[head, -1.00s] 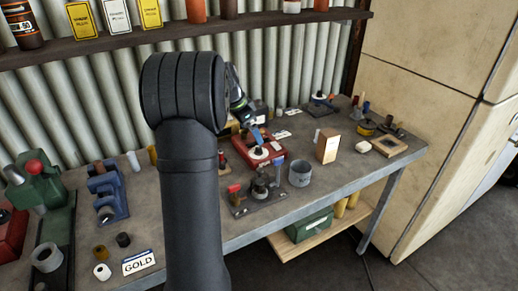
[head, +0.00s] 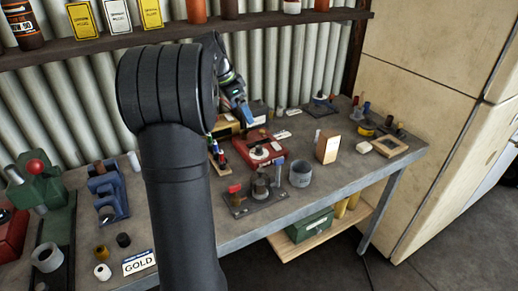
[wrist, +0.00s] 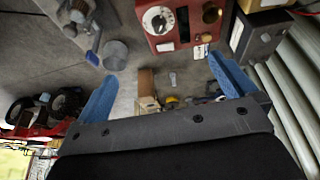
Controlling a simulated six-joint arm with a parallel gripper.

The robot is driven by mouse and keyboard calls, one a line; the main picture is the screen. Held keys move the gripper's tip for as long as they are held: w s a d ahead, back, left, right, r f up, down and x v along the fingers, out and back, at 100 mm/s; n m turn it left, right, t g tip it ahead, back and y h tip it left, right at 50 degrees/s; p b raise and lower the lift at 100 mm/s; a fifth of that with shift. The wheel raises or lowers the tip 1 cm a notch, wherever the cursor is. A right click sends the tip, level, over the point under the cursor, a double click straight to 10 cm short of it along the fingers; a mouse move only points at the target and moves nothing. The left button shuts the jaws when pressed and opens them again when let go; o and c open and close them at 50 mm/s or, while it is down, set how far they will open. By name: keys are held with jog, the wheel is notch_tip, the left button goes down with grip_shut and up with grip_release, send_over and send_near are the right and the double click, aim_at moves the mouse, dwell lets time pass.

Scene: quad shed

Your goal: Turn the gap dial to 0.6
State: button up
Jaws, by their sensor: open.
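The dial (head: 262,153) is a round white disc with a dark centre on a red box (head: 277,148) on the bench. In the wrist view, the white dial (wrist: 158,19) shows at the top on the red box (wrist: 187,40); its marks are too small to read. My gripper (head: 244,110) is open and empty, above and behind the red box and apart from the dial. In the wrist view its blue fingers (wrist: 165,72) are spread wide, with the dial beyond them. My own arm hides part of the bench.
A fixture with a red block (head: 257,192), a grey cup (head: 300,174) and a tan box (head: 327,147) stand close to the red box. A blue fixture (head: 107,193) and a green machine (head: 42,188) stand at left. The corrugated wall (head: 290,70) and shelf (head: 265,18) lie behind.

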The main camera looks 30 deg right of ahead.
jog(key=shift+a+r, duration=0.15)
jog(key=shift+r, duration=0.2)
